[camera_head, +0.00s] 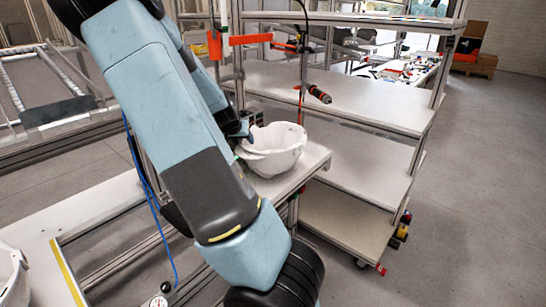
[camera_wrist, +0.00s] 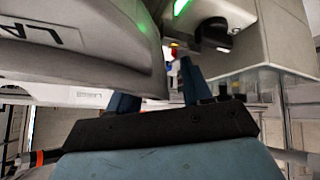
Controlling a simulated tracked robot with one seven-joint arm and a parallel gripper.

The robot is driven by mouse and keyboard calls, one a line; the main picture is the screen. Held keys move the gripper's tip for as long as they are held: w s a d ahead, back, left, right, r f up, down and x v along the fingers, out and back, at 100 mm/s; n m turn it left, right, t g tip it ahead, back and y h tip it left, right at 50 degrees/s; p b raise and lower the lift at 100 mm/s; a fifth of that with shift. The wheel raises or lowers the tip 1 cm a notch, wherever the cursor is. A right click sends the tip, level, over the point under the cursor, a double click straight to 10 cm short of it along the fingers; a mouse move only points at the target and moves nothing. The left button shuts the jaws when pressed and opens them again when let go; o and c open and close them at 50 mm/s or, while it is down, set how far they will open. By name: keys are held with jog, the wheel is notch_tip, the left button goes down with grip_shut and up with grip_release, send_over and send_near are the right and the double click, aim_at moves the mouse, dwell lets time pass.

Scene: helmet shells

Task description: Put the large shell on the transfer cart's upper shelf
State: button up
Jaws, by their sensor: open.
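A white shell (camera_head: 272,150) rests open side up on the end of a pale bench, in the middle of the head view. In the wrist view, a large pale shell wall marked "LA" (camera_wrist: 75,40) fills the upper left, likely the same shell. My gripper (camera_head: 246,132) is at the shell's left rim, partly hidden behind my arm. In the wrist view my gripper (camera_wrist: 158,90) shows two blue fingers apart, beside the shell's edge. I cannot tell whether the rim lies between them. The transfer cart (camera_head: 365,160) appears to be the wheeled shelf unit right of the shell.
Another white shell (camera_head: 12,275) is cut off at the left edge. An orange and black tool (camera_head: 319,94) hangs in front of the upper shelf (camera_head: 350,98), which looks bare. An orange bar (camera_head: 250,39) and thin posts stand behind the shell. Floor at right is clear.

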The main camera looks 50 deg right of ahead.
jog(key=shift+d+f, duration=0.15)
jog(key=shift+f, duration=0.05)
jog(key=shift+c, duration=0.3)
grip_shut()
jog(key=shift+w, duration=0.1)
dwell(1.0)
